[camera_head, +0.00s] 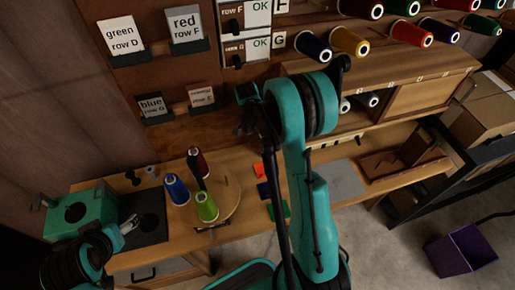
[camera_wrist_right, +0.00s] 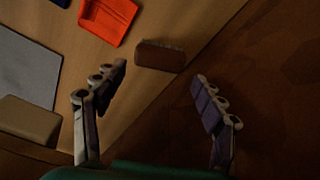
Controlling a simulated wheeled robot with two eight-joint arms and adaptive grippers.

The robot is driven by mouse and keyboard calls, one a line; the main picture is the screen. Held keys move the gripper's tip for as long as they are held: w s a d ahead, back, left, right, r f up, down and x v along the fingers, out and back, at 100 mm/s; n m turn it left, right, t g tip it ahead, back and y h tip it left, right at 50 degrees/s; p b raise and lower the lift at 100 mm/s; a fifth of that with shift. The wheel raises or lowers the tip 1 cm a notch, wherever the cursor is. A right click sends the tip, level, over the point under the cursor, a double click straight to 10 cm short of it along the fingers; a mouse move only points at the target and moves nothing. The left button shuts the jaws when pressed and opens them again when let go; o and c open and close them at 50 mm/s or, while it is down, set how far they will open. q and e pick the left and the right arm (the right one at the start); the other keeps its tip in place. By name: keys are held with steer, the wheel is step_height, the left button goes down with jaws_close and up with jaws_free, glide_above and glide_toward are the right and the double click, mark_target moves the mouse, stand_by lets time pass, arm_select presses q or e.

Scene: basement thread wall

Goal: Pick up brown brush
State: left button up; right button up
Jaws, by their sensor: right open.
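The brown brush (camera_wrist_right: 160,56) shows in the right wrist view as a small rounded brown block with a bristly upper edge. It lies on the light wooden surface near its edge. My right gripper (camera_wrist_right: 160,76) is open and empty, with one finger on each side of the picture and the brush ahead, between and just beyond the fingertips. In the head view I cannot make out the brush. My left gripper (camera_head: 129,226) is at the lower left, beside the teal box; its jaw opening is too small to judge.
An orange tray (camera_wrist_right: 105,16) lies close to the brush. A teal box (camera_head: 80,214) is at left. Thread spools and label cards line the wall.

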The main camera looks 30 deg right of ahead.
mark_target(258, 145)
steer(key=f, duration=0.2)
steer(key=f+b, duration=0.1)
steer(key=f, duration=0.1)
steer(key=f+b, duration=0.1)
steer(key=f, duration=0.1)
steer(key=shift+d+f, duration=0.15)
steer(key=shift+d, duration=0.15)
steer(key=c, duration=0.9)
steer(key=shift+s+r+p, duration=0.2)
steer(key=shift+r+p, duration=0.15)
steer(key=shift+r, duration=0.3)
steer(key=r, duration=0.2)
steer(key=r+p, duration=0.1)
steer(key=r, duration=0.1)
steer(key=r+p, duration=0.1)
steer(key=r, duration=0.1)
steer(key=shift+s+a+r, duration=0.1)
steer(key=shift+s, duration=0.2)
steer(key=s+a, duration=0.1)
steer(key=s, duration=0.5)
steer(key=s+a+p, duration=0.1)
steer(key=s+a, duration=0.1)
steer(key=s, duration=0.4)
steer(key=s+a+p, duration=0.1)
steer(key=s, duration=0.5)
steer(key=shift+s+a+f, duration=0.2)
steer(key=shift+s+a, duration=0.05)
